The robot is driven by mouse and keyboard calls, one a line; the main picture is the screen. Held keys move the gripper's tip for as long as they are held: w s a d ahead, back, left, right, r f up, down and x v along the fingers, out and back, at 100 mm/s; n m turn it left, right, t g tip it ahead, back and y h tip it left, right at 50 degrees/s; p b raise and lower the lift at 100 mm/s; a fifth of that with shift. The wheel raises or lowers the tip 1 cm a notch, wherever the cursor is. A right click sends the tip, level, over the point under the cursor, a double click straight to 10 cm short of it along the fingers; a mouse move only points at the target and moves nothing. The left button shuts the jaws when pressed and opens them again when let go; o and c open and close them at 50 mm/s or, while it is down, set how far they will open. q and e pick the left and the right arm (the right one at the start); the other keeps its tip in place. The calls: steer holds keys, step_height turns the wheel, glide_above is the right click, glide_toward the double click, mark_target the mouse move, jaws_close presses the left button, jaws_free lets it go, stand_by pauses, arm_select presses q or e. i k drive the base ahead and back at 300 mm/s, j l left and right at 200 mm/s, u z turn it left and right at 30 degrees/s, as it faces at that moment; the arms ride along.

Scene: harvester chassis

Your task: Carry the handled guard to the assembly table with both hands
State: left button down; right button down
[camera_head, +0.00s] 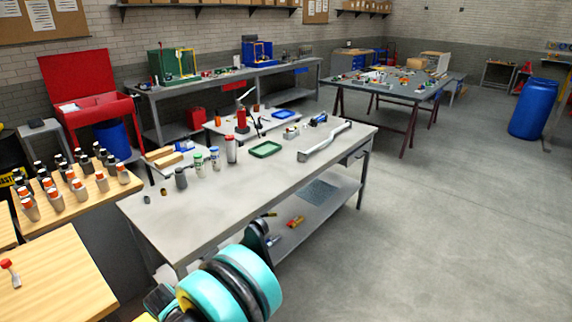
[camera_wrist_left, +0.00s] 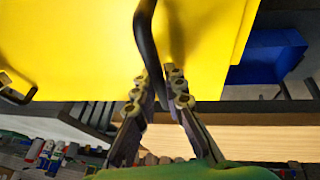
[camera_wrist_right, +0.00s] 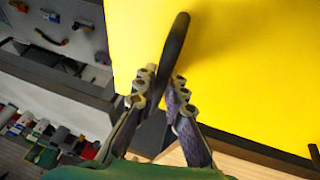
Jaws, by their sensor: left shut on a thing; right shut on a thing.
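The guard is a broad yellow panel (camera_wrist_left: 70,45) with black bar handles. It fills much of both wrist views, also in the right wrist view (camera_wrist_right: 240,70). My left gripper (camera_wrist_left: 160,88) is shut on one black handle (camera_wrist_left: 147,40). My right gripper (camera_wrist_right: 161,86) is shut on another black handle (camera_wrist_right: 175,45). In the head view the guard is almost wholly out of frame, and neither gripper shows there. A long grey workbench (camera_head: 255,190) stands ahead, and a dark-topped trestle table (camera_head: 385,90) stands farther back. I cannot tell which is the assembly table.
The grey workbench holds bottles, a green tray (camera_head: 265,149) and a metal bracket (camera_head: 324,141). Wooden tables (camera_head: 60,285) are close on the left, one with several orange-capped bottles. A blue barrel (camera_head: 532,108) stands far right. The floor (camera_head: 450,220) on the right is clear.

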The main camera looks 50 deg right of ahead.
mark_target(234, 193)
steer(key=l, duration=1.3)
steer(key=i+l, duration=0.1)
steer(key=l, duration=1.2)
